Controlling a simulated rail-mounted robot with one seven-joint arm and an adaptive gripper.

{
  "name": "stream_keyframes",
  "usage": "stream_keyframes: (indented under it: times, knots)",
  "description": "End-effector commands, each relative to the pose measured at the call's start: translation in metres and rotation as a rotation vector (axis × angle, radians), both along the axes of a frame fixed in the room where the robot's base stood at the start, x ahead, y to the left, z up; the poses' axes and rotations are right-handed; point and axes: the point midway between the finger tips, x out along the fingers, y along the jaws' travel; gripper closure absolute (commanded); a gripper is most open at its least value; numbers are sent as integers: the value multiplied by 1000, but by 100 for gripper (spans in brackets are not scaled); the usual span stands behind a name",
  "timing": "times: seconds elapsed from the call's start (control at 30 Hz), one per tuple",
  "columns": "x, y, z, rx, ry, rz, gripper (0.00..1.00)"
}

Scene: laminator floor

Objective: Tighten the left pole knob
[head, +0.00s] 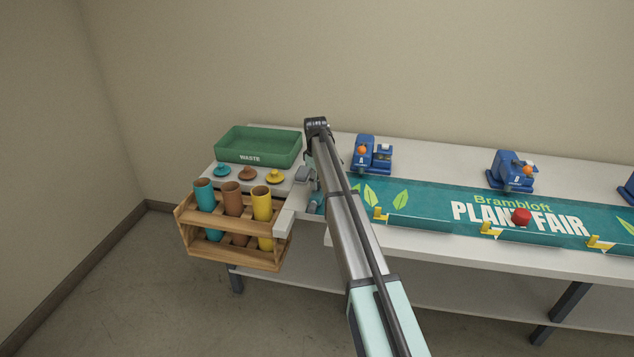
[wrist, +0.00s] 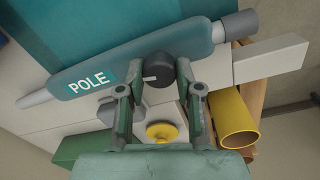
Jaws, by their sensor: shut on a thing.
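In the wrist view, the left pole knob (wrist: 165,68) is a dark round knob with a pale pointer mark. It sits at the edge of the teal pole housing (wrist: 185,48), which carries a POLE label (wrist: 90,80). My gripper (wrist: 161,88) is shut on the knob, with one finger on each side. In the head view, my arm covers the knob and most of the gripper. The teal banner (head: 415,205) lies along the table to the right of my arm.
A wooden rack (head: 232,250) with several coloured tubes stands left of the arm. A green waste tray (head: 258,147) and loose caps (head: 248,173) are near it. Blue clamps (head: 372,155) line the back.

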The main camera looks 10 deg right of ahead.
Motion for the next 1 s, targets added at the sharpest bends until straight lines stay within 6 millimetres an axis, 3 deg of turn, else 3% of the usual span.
stream_keyframes:
  times: [1.0]
  knots:
    - [1, -1, -1, 0, 2, -953, 100]
